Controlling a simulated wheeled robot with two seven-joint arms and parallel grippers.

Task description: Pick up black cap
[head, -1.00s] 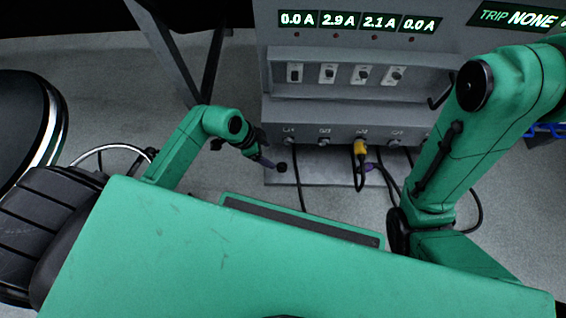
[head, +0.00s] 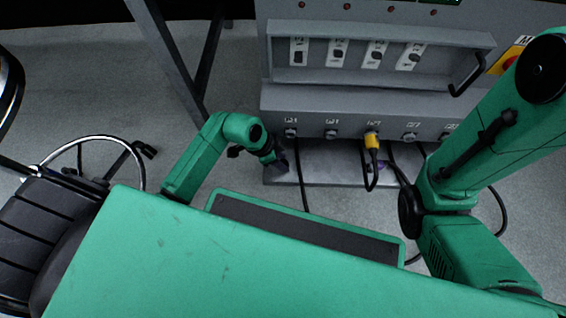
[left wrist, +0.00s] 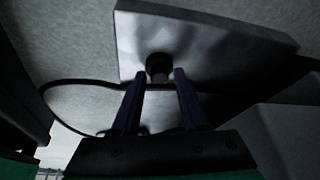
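The black cap (left wrist: 158,66) is a small dark round piece on the light grey plate. In the left wrist view it sits centrally at the ends of my left gripper's two dark fingers. My left gripper (left wrist: 159,76) is open, with one finger on each side of the cap's near part; I cannot tell whether either touches it. In the head view my left gripper (head: 279,163) is low over the left end of the grey plate (head: 315,175), and the cap cannot be made out from the dark fingers. My right gripper is out of view.
A grey panel box (head: 345,112) with a row of sockets stands behind the plate. A yellow plug (head: 372,140) with a black cable is in one socket. A black cable (head: 301,178) runs down just right of my left gripper. A wheeled chair (head: 40,220) stands at left.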

